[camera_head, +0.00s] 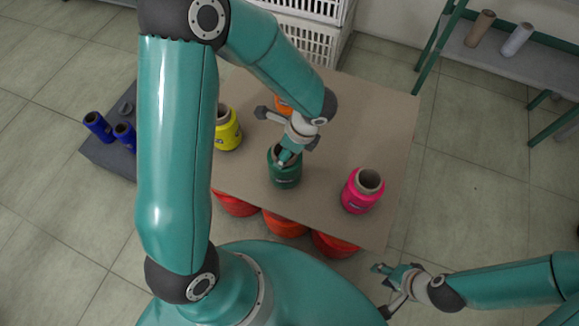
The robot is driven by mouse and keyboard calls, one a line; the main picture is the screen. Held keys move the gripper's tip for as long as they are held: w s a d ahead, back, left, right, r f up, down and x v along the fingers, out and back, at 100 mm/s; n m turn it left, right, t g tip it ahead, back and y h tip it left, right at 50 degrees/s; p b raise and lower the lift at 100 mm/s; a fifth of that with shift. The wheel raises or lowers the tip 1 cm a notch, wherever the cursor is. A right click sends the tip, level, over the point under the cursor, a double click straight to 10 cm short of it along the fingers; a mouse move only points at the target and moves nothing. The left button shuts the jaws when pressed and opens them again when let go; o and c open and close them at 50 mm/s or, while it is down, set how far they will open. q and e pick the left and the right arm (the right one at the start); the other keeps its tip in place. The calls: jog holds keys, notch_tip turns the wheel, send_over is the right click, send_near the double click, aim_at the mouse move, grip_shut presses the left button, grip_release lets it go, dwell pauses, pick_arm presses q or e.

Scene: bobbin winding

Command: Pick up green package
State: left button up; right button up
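The green package (285,174), a thread bobbin with a hollow core, stands upright on the brown board. My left gripper (287,157) comes down from above at its top, with a finger at the core opening. The gripper's own links hide part of the opening, and I cannot tell whether the fingers grip it. My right gripper (382,289) is at the lower right, off the board, with its fingers spread and nothing between them.
On the brown board (355,115) stand a pink bobbin (361,196), a yellow one (227,135) and a partly hidden orange one (283,106). Blue bobbins (98,126) are left; a shelf (500,62) and white crates (312,40) are behind.

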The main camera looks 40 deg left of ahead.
pick_arm(q)
jog(key=c, duration=0.5)
grip_shut()
jog(key=shift+r, duration=0.1)
